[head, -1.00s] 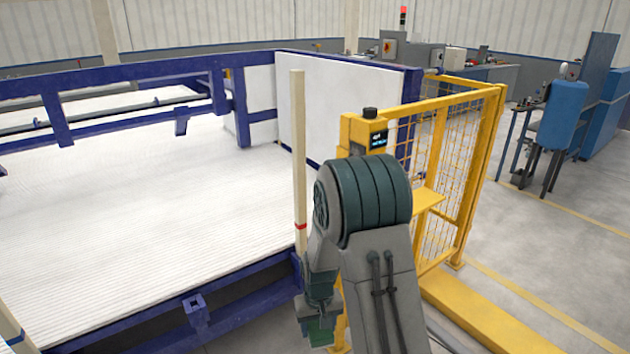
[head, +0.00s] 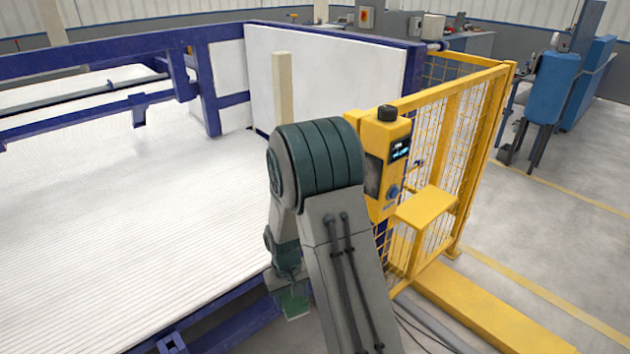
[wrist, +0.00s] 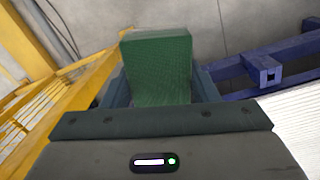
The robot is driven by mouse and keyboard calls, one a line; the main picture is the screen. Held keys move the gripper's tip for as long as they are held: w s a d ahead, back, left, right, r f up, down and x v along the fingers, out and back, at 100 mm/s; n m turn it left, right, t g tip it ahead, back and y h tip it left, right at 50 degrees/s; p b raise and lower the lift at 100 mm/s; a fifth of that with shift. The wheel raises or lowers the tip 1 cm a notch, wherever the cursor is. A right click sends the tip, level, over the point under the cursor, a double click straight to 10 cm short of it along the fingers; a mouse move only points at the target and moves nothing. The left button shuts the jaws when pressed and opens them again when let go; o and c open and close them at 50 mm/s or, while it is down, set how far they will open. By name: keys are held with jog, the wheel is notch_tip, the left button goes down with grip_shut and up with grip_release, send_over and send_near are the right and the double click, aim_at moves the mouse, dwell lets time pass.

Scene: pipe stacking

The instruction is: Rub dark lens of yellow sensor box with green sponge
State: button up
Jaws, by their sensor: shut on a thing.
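The green sponge (wrist: 158,65) is held between the two jaws of my gripper (wrist: 160,88) in the wrist view. In the head view the sponge (head: 294,303) shows below my gripper (head: 287,285), low beside the blue frame. The yellow sensor box (head: 385,160) stands upright on the yellow fence, to the right of my arm's elbow. A dark panel, seemingly the lens (head: 372,178), shows on its left face, partly covered by my arm. My gripper is apart from the box and lower than it.
A blue-framed bed (head: 80,230) with a white ribbed surface fills the left. A pale upright post (head: 283,85) stands behind my elbow. The yellow mesh fence (head: 455,140) and a yellow shelf (head: 426,205) stand right of the box.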

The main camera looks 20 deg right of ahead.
jog(key=s+d+r+n+h+p, duration=0.3)
jog(key=d+r+n+h, duration=0.4)
jog(key=d+r+h, duration=0.4)
jog(key=w+r+n+t+h+p, duration=0.1)
jog(key=w+r+n+t+h, duration=0.25)
jog(key=r, duration=0.45)
jog(key=w+r+n+t+h+p, duration=0.1)
jog(key=w+r+n+t+h, duration=0.2)
jog(key=r, duration=0.5)
jog(key=shift+m+y, duration=0.45)
jog(key=shift+m, duration=0.2)
jog(key=shift+w+x, duration=0.25)
jog(key=shift+x, duration=1.05)
jog(key=shift+w+x, duration=0.3)
jog(key=shift+x, duration=1)
jog(key=shift+b+x, duration=0.35)
jog(key=shift+x, duration=0.4)
